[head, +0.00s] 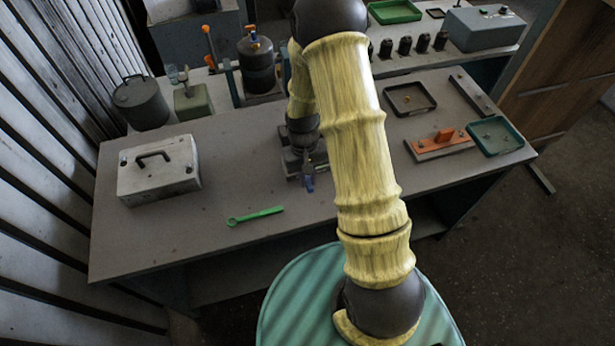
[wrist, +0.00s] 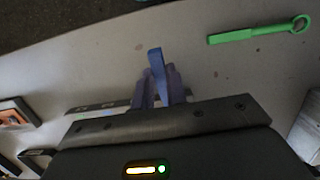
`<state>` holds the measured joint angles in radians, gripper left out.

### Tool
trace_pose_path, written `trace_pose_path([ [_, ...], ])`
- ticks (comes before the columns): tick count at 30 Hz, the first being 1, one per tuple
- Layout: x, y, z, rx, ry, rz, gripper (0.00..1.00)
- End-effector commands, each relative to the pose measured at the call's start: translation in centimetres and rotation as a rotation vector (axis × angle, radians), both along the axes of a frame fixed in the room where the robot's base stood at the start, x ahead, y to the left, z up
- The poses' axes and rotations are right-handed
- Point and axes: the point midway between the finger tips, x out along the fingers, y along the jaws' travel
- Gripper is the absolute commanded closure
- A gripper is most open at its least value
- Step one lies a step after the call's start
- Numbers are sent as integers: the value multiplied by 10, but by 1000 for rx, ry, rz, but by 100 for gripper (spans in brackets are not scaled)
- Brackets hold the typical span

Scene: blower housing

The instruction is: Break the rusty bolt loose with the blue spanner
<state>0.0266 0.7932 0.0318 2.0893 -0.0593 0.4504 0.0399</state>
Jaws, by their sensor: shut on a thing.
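My gripper (head: 305,172) hangs over the middle of the grey bench, and its fingers also show in the wrist view (wrist: 160,88). It is shut on the blue spanner (wrist: 155,62), a narrow blue piece sticking out between the fingers. In the head view only a small blue bit of the spanner (head: 309,184) shows below my gripper; the rest is hidden. I cannot make out the rusty bolt in either view. A green spanner (head: 255,215) lies flat near the bench's front edge, and in the wrist view (wrist: 240,35) it is apart from my gripper.
A pale box with a handle (head: 160,172) stands at the bench's left. On the right are a dark tray (head: 386,97), a green tray (head: 515,146) and an orange block (head: 445,134) on a plate. Canisters (head: 142,103) stand behind. The front centre bench is mostly clear.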

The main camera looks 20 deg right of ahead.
Motion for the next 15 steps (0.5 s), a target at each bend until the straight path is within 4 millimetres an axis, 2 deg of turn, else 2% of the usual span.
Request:
trace_pose_path([
  [15,0,0,7,0,-1,0,100],
])
